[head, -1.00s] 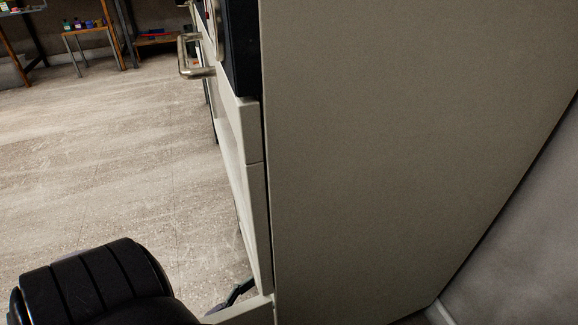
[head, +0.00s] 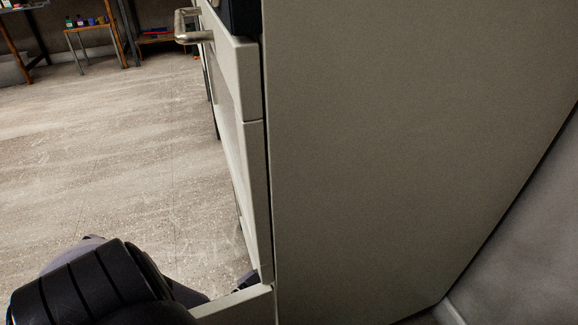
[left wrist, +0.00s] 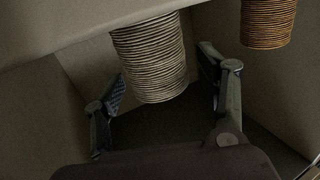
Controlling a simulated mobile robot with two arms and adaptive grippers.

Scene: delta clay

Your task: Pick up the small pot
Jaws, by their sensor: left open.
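A pale grey-beige ribbed pot (left wrist: 152,60) hangs into the upper middle of the left wrist view. Its top end is hidden by a light panel edge. My left gripper (left wrist: 160,72) is open, with one finger on each side of this pot and gaps visible between. A second ribbed pot (left wrist: 268,22), orange-brown, is at the upper right, outside the right finger. I cannot tell from size alone which one is the small pot. No pot shows in the head view. My right gripper is not in view.
A tall beige cabinet (head: 370,150) fills the right of the head view. A low open drawer (head: 240,306) juts from its base. A metal handle (head: 192,37) sticks out above. The floor (head: 110,150) at left is clear, with a small table (head: 95,30) far back.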

